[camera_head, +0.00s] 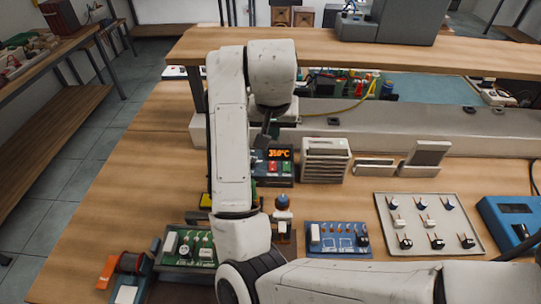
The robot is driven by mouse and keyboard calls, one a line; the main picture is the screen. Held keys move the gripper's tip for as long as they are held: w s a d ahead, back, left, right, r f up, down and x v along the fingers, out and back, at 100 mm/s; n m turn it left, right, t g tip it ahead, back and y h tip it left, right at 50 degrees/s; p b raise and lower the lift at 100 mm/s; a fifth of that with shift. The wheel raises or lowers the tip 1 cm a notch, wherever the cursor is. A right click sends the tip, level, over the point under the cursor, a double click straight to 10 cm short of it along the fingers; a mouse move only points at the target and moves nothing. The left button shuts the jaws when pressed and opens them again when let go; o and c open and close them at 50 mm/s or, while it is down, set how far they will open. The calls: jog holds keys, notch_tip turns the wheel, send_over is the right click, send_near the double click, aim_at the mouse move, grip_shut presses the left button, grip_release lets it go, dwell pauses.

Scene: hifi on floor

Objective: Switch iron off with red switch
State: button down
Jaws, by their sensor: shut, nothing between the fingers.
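The iron's control box (258,178) stands on the bench behind my arm, with its left part hidden by the arm. Its display (279,154) is lit orange and reads about 310 °C. The red switch (272,166) is on the front below the display, and a green one (286,167) sits to its right. My gripper (263,141) is dark, shut and empty, at the upper left of the display. I cannot tell whether it touches the box. I cannot clearly make out the soldering iron itself.
A ribbed beige box (326,160) stands just right of the control box. Circuit boards (338,240) and a parts tray (428,224) lie nearer. A wooden shelf (360,52) overhangs behind.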

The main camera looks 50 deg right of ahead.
jog(key=b, duration=0.2)
send_near(274, 163)
jog(key=x, duration=0.5)
jog(key=shift+w+d+f, duration=0.1)
jog(key=shift+w+f, duration=0.05)
jog(key=shift+d+f, duration=0.1)
jog(key=shift+f, duration=0.5)
